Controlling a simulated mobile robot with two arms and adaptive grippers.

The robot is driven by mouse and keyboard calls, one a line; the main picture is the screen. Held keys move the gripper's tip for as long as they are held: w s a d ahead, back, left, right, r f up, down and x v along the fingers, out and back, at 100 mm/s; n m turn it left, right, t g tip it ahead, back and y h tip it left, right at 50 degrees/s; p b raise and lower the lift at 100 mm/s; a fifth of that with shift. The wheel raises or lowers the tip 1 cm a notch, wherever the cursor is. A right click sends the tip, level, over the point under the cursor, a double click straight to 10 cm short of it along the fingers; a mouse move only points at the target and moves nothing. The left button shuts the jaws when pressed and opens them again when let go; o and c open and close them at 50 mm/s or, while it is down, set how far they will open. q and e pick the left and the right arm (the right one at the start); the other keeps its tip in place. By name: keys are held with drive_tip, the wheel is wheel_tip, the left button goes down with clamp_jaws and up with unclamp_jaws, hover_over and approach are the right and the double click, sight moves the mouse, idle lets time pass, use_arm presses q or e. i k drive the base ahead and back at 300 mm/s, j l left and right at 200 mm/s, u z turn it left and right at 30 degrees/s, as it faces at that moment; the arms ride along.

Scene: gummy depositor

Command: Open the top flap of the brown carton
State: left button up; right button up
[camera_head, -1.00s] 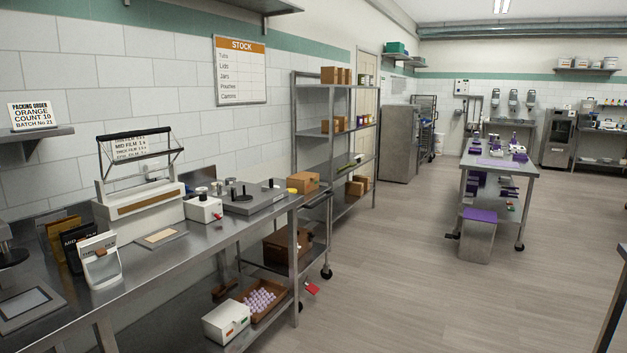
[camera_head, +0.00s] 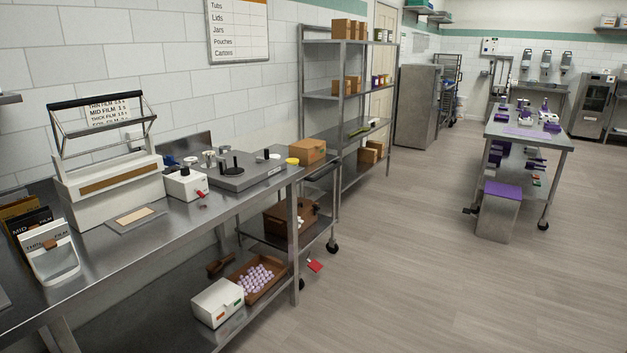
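A brown carton (camera_head: 307,152) sits at the far right end of the steel bench, beside a yellow round lid (camera_head: 292,161). Its top looks closed at this distance. A larger brown box (camera_head: 283,219) stands on a lower shelf below that end; its top is hard to make out. More small brown cartons stand on the shelving rack, on the top shelf (camera_head: 343,29) and on a low shelf (camera_head: 367,156). I cannot tell which carton the task means. Neither of my grippers is in view.
The steel bench (camera_head: 105,262) runs along the left wall, with a sealer (camera_head: 112,190) and a grey hotplate-like device (camera_head: 243,177) on it. A shelving rack (camera_head: 339,95) stands beyond. A purple-topped bin (camera_head: 498,211) and a table are at right.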

sight(307, 143)
drive_tip(key=i+l+z, duration=0.4)
drive_tip(key=i, duration=0.4)
drive_tip(key=i+z, duration=0.4)
drive_tip(key=i, duration=0.45)
drive_tip(key=i+u, duration=0.1)
drive_tip(key=i, duration=1)
drive_tip(key=i+l+u, duration=0.1)
drive_tip(key=i, duration=0.95)
drive_tip(key=l, duration=0.15)
